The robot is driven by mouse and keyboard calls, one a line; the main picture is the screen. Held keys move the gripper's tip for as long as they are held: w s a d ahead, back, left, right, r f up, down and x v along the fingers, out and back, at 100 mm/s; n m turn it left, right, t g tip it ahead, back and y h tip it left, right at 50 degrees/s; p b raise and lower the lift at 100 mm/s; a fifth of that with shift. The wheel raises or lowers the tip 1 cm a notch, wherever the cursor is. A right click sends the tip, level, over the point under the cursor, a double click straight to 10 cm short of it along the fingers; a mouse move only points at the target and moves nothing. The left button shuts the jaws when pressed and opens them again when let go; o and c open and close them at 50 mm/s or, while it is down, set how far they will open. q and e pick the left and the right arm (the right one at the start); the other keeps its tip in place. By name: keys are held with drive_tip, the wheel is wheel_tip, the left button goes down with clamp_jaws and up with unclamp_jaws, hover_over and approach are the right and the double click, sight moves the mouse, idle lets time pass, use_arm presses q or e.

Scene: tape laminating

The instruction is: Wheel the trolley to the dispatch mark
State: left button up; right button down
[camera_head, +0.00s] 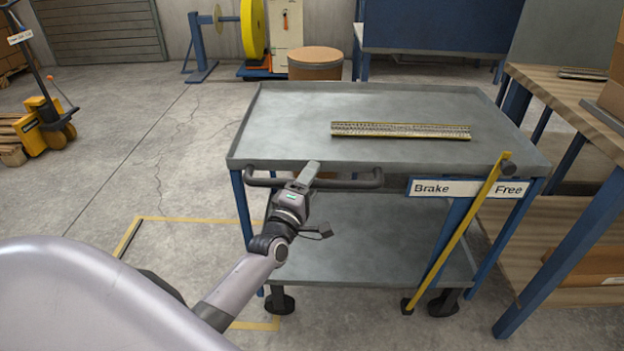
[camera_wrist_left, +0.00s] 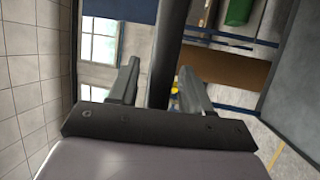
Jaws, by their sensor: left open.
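The trolley (camera_head: 290,115) has a grey tray top, a lower shelf and blue legs on dark castors. Its dark handle bar (camera_head: 345,184) runs along the near edge. My left gripper (camera_head: 311,172) is at the left part of this bar. In the left wrist view its two fingers (camera_wrist_left: 159,68) are apart, with the dark bar (camera_wrist_left: 168,45) between them. A yellow lever (camera_head: 458,231) at the trolley's right front leans right at its top, to the Free side of the Brake/Free label (camera_head: 438,188). My right gripper is not in view.
A ribbed strip (camera_head: 400,130) lies on the trolley top. A yellow floor line (camera_head: 190,219) runs partly under the trolley. A wooden-topped bench (camera_head: 555,85) stands close at the right. A brown drum (camera_head: 315,62) stands behind, a yellow pallet truck (camera_head: 47,120) at left. The left floor is clear.

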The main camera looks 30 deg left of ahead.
use_arm(q)
drive_tip(key=shift+w, duration=0.35)
clamp_jaws()
drive_tip(key=shift+a, duration=0.1)
